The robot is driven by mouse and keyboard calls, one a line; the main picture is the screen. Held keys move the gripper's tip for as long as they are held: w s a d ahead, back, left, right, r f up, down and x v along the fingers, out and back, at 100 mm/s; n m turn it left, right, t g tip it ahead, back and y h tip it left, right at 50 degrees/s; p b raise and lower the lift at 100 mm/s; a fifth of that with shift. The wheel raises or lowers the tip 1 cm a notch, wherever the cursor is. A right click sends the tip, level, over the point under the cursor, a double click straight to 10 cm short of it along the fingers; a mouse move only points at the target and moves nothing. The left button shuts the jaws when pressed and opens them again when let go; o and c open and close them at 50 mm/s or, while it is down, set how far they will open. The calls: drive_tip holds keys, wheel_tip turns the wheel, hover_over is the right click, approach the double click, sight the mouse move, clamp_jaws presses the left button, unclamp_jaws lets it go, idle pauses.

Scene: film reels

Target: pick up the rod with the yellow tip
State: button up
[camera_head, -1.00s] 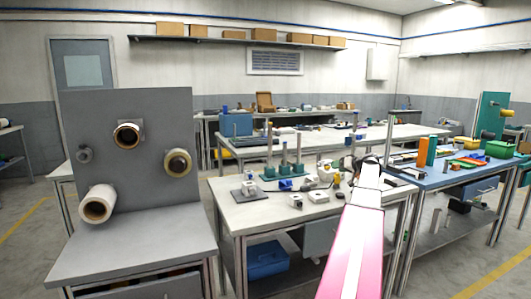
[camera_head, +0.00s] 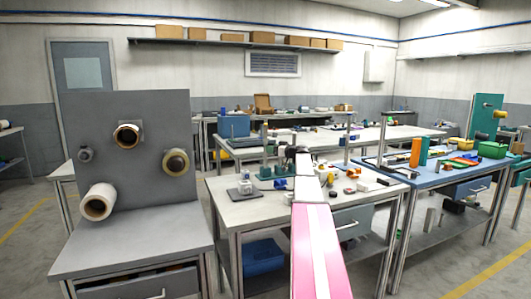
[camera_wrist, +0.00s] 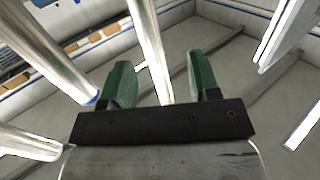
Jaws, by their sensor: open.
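Upright metal rods on green bases stand on the middle workbench in the head view; the left rod (camera_head: 264,142) is clear, and a shorter one stands beside it. The gripper end of my arm is over this bench beside the rods, partly covering that area. In the wrist view my gripper (camera_wrist: 163,80) has its two green fingers apart. A shiny rod (camera_wrist: 148,40) runs down the picture between them, and its lower end is hidden behind the dark gripper bar. Another thick rod (camera_wrist: 45,45) at left has blue at its end. I cannot make out a yellow tip.
The middle workbench (camera_head: 245,214) also bears small white and dark parts. A grey panel stand (camera_head: 140,185) with rolls is at left. A blue-topped bench (camera_head: 430,180) with coloured parts is at right. In the wrist view more metal bars (camera_wrist: 285,30) lie outside the fingers.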

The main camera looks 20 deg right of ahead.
drive_tip(key=x, duration=0.7)
drive_tip(key=shift+w+d+f, duration=0.15)
drive_tip(key=shift+w+d, duration=0.15)
drive_tip(key=shift+d, duration=0.05)
drive_tip(key=shift+c, duration=0.3)
clamp_jaws()
